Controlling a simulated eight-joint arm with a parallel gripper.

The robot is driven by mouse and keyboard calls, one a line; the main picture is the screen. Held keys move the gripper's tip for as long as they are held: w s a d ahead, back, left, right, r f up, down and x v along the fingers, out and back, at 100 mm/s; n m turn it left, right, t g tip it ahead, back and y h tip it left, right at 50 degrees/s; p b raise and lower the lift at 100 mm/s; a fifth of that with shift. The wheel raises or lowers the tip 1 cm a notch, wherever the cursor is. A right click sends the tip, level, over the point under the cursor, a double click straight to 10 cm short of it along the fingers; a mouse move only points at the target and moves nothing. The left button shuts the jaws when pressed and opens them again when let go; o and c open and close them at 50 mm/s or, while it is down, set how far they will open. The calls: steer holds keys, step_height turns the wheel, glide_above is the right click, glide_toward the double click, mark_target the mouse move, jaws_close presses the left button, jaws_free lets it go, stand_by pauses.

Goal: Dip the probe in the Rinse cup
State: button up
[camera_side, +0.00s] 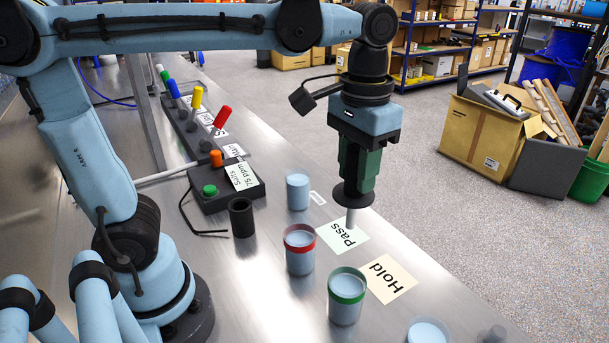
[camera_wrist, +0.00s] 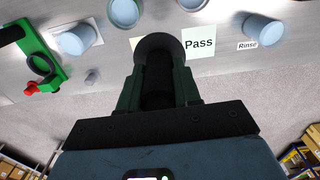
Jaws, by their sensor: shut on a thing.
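My gripper (camera_side: 357,172) is shut on the probe, which has a black collar (camera_side: 352,194) and a pale grey tip (camera_side: 350,219) pointing down. The probe hangs upright in the air, its tip appearing over the Pass card in the side view. In the wrist view, my gripper (camera_wrist: 158,95) holds the probe's dark body (camera_wrist: 158,60); its tip is hidden there. The Rinse cup (camera_wrist: 263,29), pale blue, stands beside its Rinse label to the right of the Pass card. In the side view the Rinse cup (camera_side: 297,191) stands left of and behind the probe.
A red-rimmed cup (camera_side: 300,256), a green-rimmed cup (camera_side: 346,301) and another cup (camera_side: 428,331) stand nearer the front. Pass (camera_side: 343,236) and Hold (camera_side: 388,279) cards lie flat. A black holder (camera_side: 241,219) and Salts box (camera_side: 213,196) are left of the Rinse cup.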

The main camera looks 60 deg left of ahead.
steer(key=w+a+f+n, duration=0.15)
steer(key=a+n, duration=0.25)
steer(key=a, duration=0.8)
steer(key=w+a+n, duration=0.2)
steer(key=a+n, duration=0.3)
steer(key=a, duration=0.7)
step_height(320, 180, down, 9)
steer(key=shift+w+r, duration=0.15)
steer(key=shift+r, duration=0.15)
stand_by(0.7)
step_height(320, 180, up, 10)
stand_by(1.3)
